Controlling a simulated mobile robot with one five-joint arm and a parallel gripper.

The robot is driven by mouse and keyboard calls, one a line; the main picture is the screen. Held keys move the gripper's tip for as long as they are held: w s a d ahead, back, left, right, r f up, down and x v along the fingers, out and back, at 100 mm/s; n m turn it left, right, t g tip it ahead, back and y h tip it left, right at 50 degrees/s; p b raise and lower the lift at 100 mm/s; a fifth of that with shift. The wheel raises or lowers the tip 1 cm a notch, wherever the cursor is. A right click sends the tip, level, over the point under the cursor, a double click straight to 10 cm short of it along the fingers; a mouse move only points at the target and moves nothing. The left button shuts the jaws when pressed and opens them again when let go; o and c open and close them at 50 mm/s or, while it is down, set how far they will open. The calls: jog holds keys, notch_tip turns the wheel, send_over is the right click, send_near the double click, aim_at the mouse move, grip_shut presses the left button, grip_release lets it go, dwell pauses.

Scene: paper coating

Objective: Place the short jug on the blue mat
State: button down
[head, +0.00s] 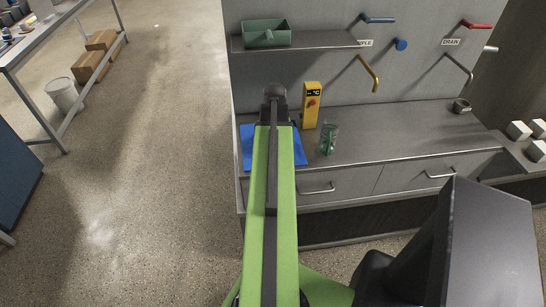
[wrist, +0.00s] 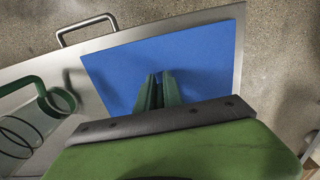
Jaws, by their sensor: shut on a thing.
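The blue mat (head: 246,152) lies on the counter near its left front corner, partly hidden by my arm. It also shows in the wrist view (wrist: 205,65), with nothing seen standing on its visible part. A clear jug with a green handle (head: 328,141) stands on the counter just right of the mat. In the wrist view this jug (wrist: 42,102) is at the left, cut off by the frame edge and apart from my gripper. My gripper (wrist: 158,78) is over the mat, its green fingers close together. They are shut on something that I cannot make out.
A yellow meter (head: 312,104) stands behind the mat. A small grey cup (head: 461,106) is at the counter's right. A green bin (head: 266,38) sits on the shelf above. Coloured handles and pipes project from the back wall. The counter between jug and cup is clear.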

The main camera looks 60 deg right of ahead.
jog(key=shift+f, duration=0.25)
jog(key=shift+f, duration=0.15)
jog(key=c, duration=1.5)
grip_release()
notch_tip(320, 180, up, 13)
jog(key=p, duration=1.2)
jog(key=shift+f+p, duration=0.2)
jog(key=shift+p, duration=0.15)
jog(key=shift+f, duration=0.1)
jog(key=shift+w, duration=0.1)
